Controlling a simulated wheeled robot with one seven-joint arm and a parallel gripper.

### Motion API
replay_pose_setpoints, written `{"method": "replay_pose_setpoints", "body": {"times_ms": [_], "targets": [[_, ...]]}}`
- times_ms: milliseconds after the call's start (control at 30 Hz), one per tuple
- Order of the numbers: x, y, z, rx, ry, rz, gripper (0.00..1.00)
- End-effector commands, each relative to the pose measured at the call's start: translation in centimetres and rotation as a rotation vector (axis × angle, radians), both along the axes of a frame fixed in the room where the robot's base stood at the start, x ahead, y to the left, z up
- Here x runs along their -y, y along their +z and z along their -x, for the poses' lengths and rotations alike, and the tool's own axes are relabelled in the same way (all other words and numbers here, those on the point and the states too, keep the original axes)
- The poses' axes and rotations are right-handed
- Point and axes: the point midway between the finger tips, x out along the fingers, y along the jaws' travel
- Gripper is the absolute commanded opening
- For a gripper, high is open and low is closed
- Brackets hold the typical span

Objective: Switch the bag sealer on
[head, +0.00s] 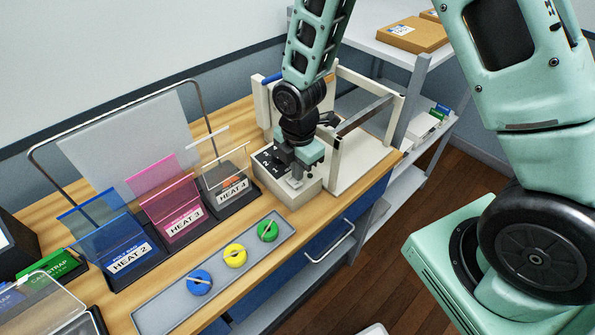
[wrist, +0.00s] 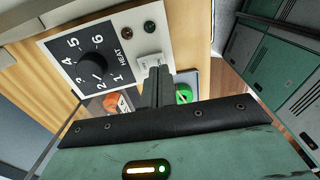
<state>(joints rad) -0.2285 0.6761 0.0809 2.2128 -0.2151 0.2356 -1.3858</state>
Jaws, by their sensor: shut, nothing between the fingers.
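The bag sealer is a cream machine with an upright frame (head: 340,150) at the back of the bench. Its control box (head: 303,195) is at the front left. In the wrist view its black panel (wrist: 72,50) carries a round heat dial (wrist: 92,68) numbered 1 to 6; a pale mark is near the 2. A dark red lamp (wrist: 126,31) and a dark green lamp (wrist: 149,25) look unlit. A small white switch (wrist: 147,57) is beside the panel. My gripper (head: 297,173) is shut and empty over the box. Its tips (wrist: 158,70) are at the switch, partly covering it; contact cannot be told.
Clear-fronted holders labelled HEAT 2 (head: 130,258), HEAT 3 (head: 186,222) and HEAT 4 (head: 233,190) stand left of the sealer. A grey tray (head: 160,312) with blue, yellow and green discs lies in front. A shelf with cardboard boxes (head: 412,36) is behind right.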

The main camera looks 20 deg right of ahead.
Motion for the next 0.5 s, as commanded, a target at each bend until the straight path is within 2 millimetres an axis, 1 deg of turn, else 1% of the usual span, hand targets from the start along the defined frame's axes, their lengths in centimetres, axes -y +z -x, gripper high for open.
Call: {"method": "replay_pose_setpoints", "body": {"times_ms": [200, 333, 500], "targets": [[0.0, -1.7, 0.0, -0.001, -0.001, -0.001, 0.0], [0.0, -2.1, 0.0, -0.001, -0.001, 0.0, 0.0], [0.0, -2.2, -0.1, 0.0, -0.001, 0.0, 0.0]]}}
